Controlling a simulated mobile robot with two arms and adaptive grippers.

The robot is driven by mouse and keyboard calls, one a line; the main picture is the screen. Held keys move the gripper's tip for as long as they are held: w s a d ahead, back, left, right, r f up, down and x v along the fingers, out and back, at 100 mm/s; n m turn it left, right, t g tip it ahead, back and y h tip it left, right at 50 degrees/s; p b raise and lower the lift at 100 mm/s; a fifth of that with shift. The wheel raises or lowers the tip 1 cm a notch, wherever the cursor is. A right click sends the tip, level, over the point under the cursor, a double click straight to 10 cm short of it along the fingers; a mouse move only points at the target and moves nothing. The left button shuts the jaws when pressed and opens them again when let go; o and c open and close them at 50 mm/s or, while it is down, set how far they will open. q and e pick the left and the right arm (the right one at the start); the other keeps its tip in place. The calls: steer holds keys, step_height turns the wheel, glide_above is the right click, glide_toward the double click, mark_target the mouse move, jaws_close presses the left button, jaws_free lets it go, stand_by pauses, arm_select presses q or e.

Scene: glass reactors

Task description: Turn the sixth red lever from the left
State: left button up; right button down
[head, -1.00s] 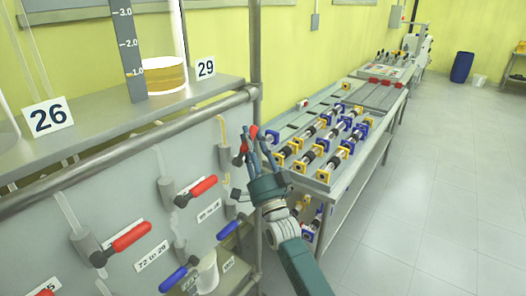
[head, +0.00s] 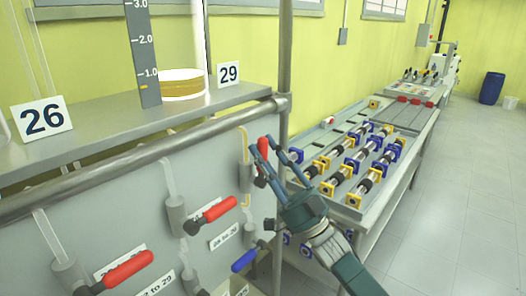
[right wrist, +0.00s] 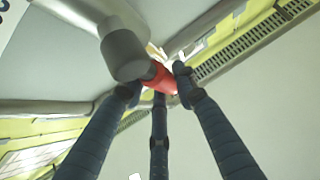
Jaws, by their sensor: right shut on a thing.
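The rightmost red lever in view (head: 263,146) is on the grey panel beside the metal post, near a yellowish tube, and stands nearly upright. My right gripper (head: 265,161) is shut on it, with its dark fingers around the handle. In the right wrist view the red handle (right wrist: 163,78) sits between the fingers, joined to a grey valve body (right wrist: 124,54). Two more red levers show to the left, a middle one (head: 212,213) and a lower one (head: 125,268), both slanting up to the right. My left gripper is not in view.
A blue lever (head: 244,261) is below the held one. A metal rail (head: 150,152) runs along the panel top, and a post (head: 285,75) stands close to my right gripper. A bench (head: 352,212) with blue and yellow fittings is to the right. Open floor (head: 465,190) lies beyond.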

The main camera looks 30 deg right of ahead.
steer(key=shift+a+f+n, duration=0.1)
steer(key=shift+n, duration=0.3)
steer(key=c, duration=1.3)
jaws_free()
steer(key=shift+c, duration=0.2)
steer(key=v, duration=1.2)
